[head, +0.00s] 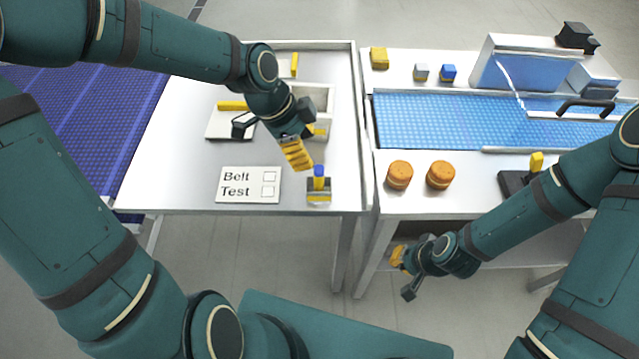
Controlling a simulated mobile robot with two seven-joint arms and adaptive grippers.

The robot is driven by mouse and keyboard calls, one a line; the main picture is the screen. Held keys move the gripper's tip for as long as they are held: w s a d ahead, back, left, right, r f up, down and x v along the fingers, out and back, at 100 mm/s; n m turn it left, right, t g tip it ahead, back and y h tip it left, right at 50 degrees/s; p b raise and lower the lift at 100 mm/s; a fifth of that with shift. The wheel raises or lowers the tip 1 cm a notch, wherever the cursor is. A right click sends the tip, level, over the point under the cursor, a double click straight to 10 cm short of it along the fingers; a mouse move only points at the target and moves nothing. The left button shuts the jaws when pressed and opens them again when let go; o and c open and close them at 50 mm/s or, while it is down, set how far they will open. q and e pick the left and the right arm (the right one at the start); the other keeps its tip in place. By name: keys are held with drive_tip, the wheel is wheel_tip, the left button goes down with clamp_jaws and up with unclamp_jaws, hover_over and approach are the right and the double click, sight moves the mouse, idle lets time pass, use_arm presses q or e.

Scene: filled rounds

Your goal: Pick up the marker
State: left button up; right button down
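The marker (319,172) has a blue top and stands upright in a small dark and yellow holder (319,196) near the front right of the left table. My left gripper (270,140) is over the table, up and left of the marker in the picture. Its yellow-padded finger and dark finger are spread apart, and nothing shows between them. My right gripper (403,273) hangs in front of the right table, below its top. Its fingers look apart and empty. Neither gripper touches the marker.
A "Belt Test" card (249,185) lies left of the holder. A white divided tray (318,92) and a pale plate with a yellow bar are behind. The right table bears two orange rounds (400,175) (440,175), a blue belt (440,120) and small blocks.

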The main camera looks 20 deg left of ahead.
sight(323, 177)
use_arm(q)
drive_tip(key=b+x, duration=0.1)
drive_tip(key=x, duration=0.3)
drive_tip(key=shift+d+f, duration=0.1)
drive_tip(key=shift+f, duration=0.15)
drive_tip(key=shift+s+b+x, duration=0.15)
drive_tip(key=shift+b+x, duration=0.25)
drive_tip(key=shift+x, duration=0.9)
drive_tip(key=shift+s+b+x, duration=0.1)
drive_tip(key=shift+b+x, duration=0.25)
drive_tip(key=shift+x, duration=1)
drive_tip(key=shift+o, duration=0.2)
drive_tip(key=shift+d, duration=0.1)
clamp_jaws()
